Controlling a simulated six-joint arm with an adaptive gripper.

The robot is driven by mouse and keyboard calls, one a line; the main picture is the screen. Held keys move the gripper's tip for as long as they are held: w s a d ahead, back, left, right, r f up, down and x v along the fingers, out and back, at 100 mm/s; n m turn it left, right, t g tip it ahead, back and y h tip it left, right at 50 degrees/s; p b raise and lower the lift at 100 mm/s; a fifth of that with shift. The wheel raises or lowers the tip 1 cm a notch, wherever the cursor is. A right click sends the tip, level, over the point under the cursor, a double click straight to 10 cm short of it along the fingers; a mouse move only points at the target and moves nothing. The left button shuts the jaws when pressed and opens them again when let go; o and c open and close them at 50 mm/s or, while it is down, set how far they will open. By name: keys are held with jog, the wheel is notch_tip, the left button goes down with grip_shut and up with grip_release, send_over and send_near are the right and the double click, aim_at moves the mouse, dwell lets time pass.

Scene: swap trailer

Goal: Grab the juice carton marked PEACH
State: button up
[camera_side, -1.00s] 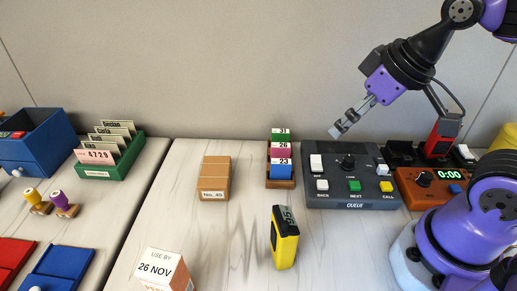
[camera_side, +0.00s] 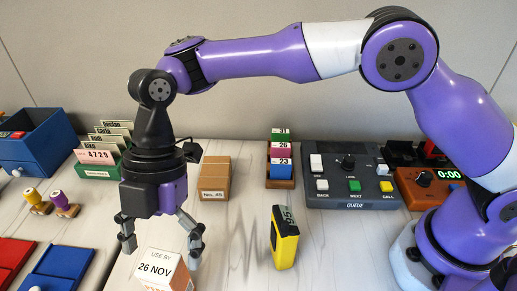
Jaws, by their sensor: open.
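A white and orange carton (camera_side: 160,266) stands at the bottom edge of the side view, partly cut off.
A yellow device (camera_side: 285,243) stands right of the carton. Behind are a brown box (camera_side: 214,183), a card rack (camera_side: 281,184) and a button panel (camera_side: 350,192). Wooden pegs (camera_side: 64,208), a green card box (camera_side: 100,173) and blue (camera_side: 62,270) and red (camera_side: 12,257) trays are left.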

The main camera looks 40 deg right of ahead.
aim_at(165, 285)
jog(key=x, duration=0.6)
jog(key=shift+f, duration=0.25)
jog(key=c, duration=1.2)
